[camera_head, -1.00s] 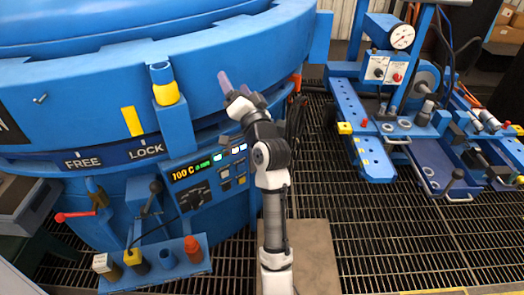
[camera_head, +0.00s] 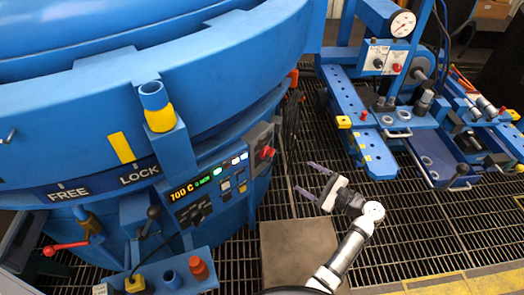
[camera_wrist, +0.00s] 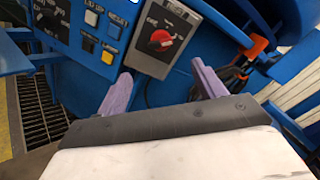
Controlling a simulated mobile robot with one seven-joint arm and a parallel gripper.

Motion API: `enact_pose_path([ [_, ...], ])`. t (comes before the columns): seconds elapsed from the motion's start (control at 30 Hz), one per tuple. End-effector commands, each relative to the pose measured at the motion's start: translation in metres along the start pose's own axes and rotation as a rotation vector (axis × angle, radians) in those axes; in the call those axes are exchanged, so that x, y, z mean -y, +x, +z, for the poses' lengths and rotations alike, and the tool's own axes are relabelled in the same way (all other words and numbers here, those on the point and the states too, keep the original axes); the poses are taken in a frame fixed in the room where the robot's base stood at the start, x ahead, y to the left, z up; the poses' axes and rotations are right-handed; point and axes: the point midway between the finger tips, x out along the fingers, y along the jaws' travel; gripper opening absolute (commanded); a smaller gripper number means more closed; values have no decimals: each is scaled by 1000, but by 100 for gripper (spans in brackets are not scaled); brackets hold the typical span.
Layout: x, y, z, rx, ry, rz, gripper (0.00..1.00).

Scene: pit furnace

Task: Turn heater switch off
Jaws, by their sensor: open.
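A red rotary switch (camera_head: 267,153) sits on a grey plate at the right end of the furnace's control panel (camera_head: 212,188). In the wrist view the red switch knob (camera_wrist: 160,40) is ahead, above and between my fingertips, with markings around it too small to read surely. My gripper (camera_head: 308,180) is to the right of the panel, above the grating. Its two purple fingers are apart and empty, pointing towards the panel. In the wrist view my gripper (camera_wrist: 161,72) is open and does not touch the knob.
The large blue furnace (camera_head: 190,90) fills the left. Lit buttons and an orange display (camera_head: 183,193) lie left of the switch. Cables with an orange part (camera_wrist: 256,45) hang to its right. A blue wheeled rig (camera_head: 400,135) stands at the right, with open grating between.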

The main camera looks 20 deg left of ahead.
Motion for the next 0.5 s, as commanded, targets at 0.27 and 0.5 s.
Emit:
enact_pose_path([
  [0.27, 0, 7, 1, 2, 3, 0, 69],
  [0.5, 0, 50, 2, 5, 4, 3, 69],
])
